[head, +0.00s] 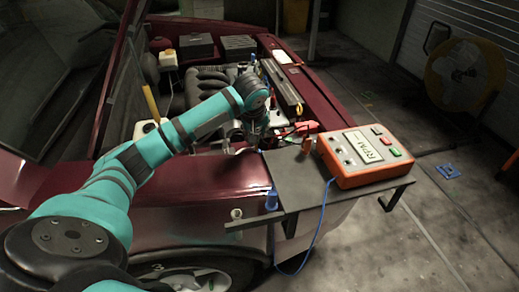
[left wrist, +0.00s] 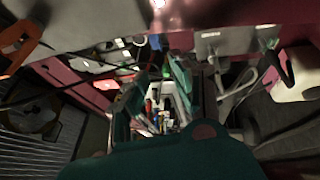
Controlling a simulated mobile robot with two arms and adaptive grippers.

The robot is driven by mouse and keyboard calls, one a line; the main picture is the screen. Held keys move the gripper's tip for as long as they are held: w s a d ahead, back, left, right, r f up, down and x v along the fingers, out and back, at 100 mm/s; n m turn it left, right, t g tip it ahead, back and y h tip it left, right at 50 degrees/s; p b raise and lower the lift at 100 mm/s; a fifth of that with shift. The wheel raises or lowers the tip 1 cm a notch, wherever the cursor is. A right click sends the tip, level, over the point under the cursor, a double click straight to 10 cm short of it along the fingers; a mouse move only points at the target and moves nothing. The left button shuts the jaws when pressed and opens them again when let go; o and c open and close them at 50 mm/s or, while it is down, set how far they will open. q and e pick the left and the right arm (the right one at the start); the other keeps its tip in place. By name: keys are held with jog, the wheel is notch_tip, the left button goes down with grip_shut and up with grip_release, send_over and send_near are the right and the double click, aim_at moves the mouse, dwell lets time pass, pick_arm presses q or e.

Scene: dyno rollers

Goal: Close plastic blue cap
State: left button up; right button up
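My left arm reaches over the fender into the engine bay of the dark red car. My left gripper (head: 258,128) points down there, partly hidden by its own wrist. In the left wrist view its teal fingers stand apart around a gap (left wrist: 160,108), with small coloured items beyond and nothing clearly held. Small blue parts show: one in the engine bay behind the wrist (head: 252,58), and one at the shelf's front left edge (head: 271,200). A blue piece also shows in the left wrist view (left wrist: 155,42). I cannot tell which is the plastic blue cap. My right gripper is out of view.
An orange and white RPM meter (head: 364,156) stands on a dark shelf (head: 300,186) beside the fender, with a blue cable hanging down. Red clamps (head: 305,127) lie near the shelf's back edge. A yellow fan (head: 464,72) stands at right. The floor at lower right is mostly clear.

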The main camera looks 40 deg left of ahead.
pick_arm(q)
jog(key=x, duration=1.2)
jog(key=shift+f, duration=0.2)
jog(key=shift+w, duration=0.1)
grip_shut()
